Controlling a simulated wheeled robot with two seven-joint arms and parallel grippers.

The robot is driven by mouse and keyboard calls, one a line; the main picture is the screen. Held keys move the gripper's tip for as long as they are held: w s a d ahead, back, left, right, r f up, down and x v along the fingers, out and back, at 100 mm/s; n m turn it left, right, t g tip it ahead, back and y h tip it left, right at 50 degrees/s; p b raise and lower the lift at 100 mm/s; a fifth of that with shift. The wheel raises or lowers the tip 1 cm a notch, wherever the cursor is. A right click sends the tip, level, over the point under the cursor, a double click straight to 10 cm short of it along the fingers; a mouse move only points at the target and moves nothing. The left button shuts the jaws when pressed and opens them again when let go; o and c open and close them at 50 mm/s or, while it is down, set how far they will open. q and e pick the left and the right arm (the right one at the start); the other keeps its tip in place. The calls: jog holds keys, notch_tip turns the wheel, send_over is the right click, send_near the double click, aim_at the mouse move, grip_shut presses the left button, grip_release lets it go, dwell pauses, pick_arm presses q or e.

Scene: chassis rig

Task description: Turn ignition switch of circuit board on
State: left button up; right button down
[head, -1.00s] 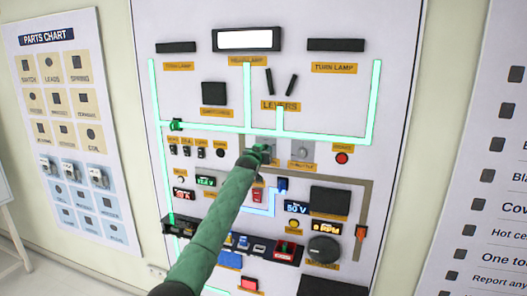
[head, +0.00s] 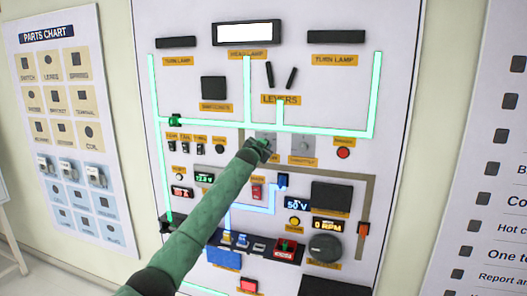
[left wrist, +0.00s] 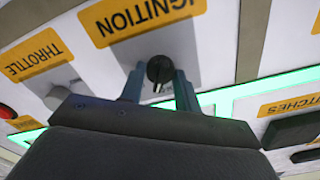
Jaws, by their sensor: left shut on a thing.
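The ignition switch (left wrist: 160,70) is a small dark round knob on a grey plate, under a yellow IGNITION label (left wrist: 140,18) that appears upside down in the left wrist view. My left gripper (left wrist: 160,88) has its two blue-grey fingers on either side of the knob and is shut on it. In the head view my green left arm reaches up from the bottom, and the gripper (head: 261,147) is against the upright circuit board (head: 300,190), hiding the switch there. My right gripper is not in view.
The throttle knob (head: 303,148) is just right of the gripper, with a red button (head: 343,153) further right. A row of small switches (head: 197,150) is to the left. Glowing green lines (head: 320,133) run just above. A parts chart (head: 62,130) hangs at the left.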

pick_arm(q)
jog(key=shift+d+m+b, duration=0.1)
jog(key=shift+m+b, duration=0.65)
jog(key=shift+m, duration=2.05)
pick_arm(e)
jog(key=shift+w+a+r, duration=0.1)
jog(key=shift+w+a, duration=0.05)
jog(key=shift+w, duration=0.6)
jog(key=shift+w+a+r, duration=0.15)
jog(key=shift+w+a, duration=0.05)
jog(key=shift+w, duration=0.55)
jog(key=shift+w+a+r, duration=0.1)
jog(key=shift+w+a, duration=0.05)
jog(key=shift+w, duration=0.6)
pick_arm(q)
jog(key=shift+f, duration=0.1)
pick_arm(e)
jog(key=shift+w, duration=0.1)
pick_arm(q)
jog(key=o, duration=1)
jog(key=shift+c, duration=0.2)
